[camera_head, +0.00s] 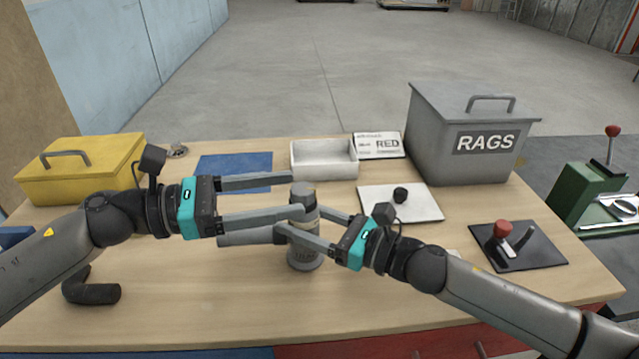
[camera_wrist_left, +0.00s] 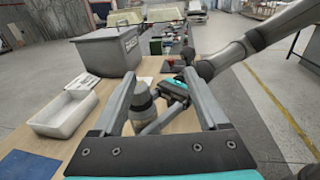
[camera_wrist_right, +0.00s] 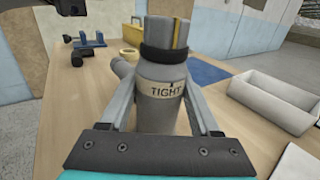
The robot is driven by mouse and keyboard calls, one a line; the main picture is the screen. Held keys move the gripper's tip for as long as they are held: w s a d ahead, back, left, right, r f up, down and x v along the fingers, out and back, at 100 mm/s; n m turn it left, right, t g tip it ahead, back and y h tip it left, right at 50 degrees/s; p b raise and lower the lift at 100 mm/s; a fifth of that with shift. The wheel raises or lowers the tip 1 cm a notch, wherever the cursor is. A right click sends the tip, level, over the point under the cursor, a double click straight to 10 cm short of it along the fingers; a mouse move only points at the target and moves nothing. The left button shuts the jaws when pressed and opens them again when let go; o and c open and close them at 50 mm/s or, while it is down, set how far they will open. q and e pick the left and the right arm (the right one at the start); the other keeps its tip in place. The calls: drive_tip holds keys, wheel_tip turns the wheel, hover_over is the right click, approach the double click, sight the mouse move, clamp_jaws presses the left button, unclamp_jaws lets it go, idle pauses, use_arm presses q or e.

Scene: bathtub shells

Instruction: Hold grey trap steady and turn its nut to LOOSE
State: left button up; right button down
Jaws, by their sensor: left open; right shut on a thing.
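The grey trap (camera_head: 304,258) stands upright on the bench, with a side pipe (camera_head: 245,238) pointing left. In the right wrist view its pale band (camera_wrist_right: 165,90) reads TIGHT, with a small dark mark above the word. A dark collar (camera_wrist_right: 166,53) sits above the band; I cannot tell the nut's exact edges. My right gripper (camera_head: 299,221) is shut on the trap's body from the right. My left gripper (camera_head: 298,195) is open at the trap's upper part, its fingers reaching from the left. In the left wrist view the trap's top (camera_wrist_left: 140,97) shows between these open fingers.
A white tray (camera_head: 325,173), a blue mat (camera_head: 225,165) and a yellow box (camera_head: 85,180) lie behind. A grey RAGS bin (camera_head: 440,140) stands back right. A black elbow (camera_head: 92,293) lies front left.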

sight(313, 187)
use_arm(q)
drive_tip(key=a+f+n+t+y, duration=0.1)
drive_tip(key=a+f+n+t, duration=0.2)
drive_tip(key=a+t, duration=0.15)
drive_tip(key=x, duration=0.6)
drive_tip(key=w+x, duration=0.1)
drive_tip(key=x, duration=0.5)
drive_tip(key=shift+f, duration=0.2)
drive_tip(key=shift+a, duration=0.1)
clamp_jaws()
idle(0.3)
